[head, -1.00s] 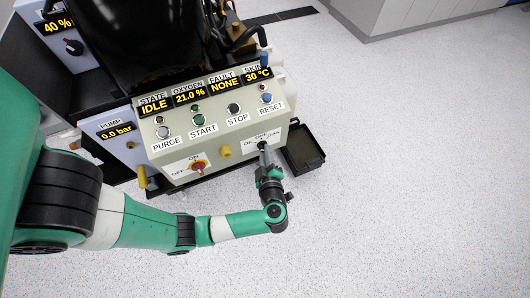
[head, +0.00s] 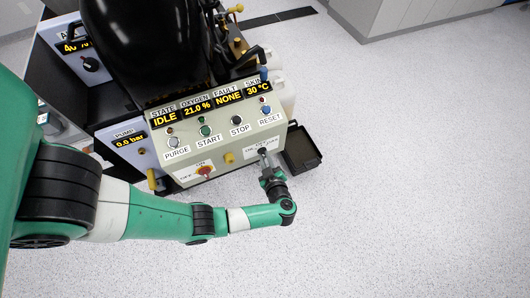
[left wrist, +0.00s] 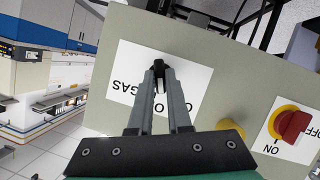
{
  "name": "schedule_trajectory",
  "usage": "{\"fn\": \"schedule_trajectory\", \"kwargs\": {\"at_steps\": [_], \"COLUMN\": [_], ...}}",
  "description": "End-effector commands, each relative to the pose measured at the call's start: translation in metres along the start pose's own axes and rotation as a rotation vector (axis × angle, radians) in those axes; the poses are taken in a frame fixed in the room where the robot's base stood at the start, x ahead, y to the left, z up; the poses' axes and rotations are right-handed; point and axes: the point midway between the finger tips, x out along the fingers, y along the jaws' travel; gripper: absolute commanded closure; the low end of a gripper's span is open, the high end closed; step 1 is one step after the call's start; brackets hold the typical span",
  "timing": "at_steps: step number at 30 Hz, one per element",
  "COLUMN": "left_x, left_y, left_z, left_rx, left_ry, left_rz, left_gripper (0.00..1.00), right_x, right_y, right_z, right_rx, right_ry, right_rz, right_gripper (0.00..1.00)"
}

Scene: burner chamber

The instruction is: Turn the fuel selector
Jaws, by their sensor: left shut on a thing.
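The fuel selector (left wrist: 158,68) is a small black knob on a white label marked OFF, OIL and GAS, at the lower right of the cream control panel. In the head view the selector (head: 262,151) is largely covered by my gripper. My left gripper (head: 264,160) reaches it from the front. In the left wrist view the gripper (left wrist: 160,78) has its fingertips closed around the knob. The knob's pointer direction is hidden between the fingers. My right gripper is in neither view.
A red and yellow ON/OFF switch (head: 204,170) and a yellow knob (head: 229,157) sit left of the selector. PURGE, START (head: 205,131), STOP and RESET buttons line the panel above. A dark tray (head: 302,149) lies on the floor at right. Open floor lies in front.

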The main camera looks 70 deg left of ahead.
Motion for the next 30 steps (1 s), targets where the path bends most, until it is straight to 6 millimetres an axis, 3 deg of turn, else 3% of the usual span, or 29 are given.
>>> {"fn": "schedule_trajectory", "kwargs": {"at_steps": [3, 15, 30], "left_x": [-0.002, 0.0, 0.0], "left_y": [0.003, 0.004, 0.003], "left_z": [-0.004, 0.0, 0.001], "left_rx": [0.09, 0.309, 0.361], "left_ry": [0.002, 0.002, 0.001], "left_rz": [-0.038, -0.128, -0.149], "left_gripper": [1.0, 1.0, 1.0], "right_x": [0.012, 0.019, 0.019], "right_y": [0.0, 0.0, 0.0], "right_z": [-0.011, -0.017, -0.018], "right_rx": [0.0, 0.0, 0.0], "right_ry": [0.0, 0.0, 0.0], "right_rz": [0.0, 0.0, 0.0], "right_gripper": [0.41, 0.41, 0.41]}}
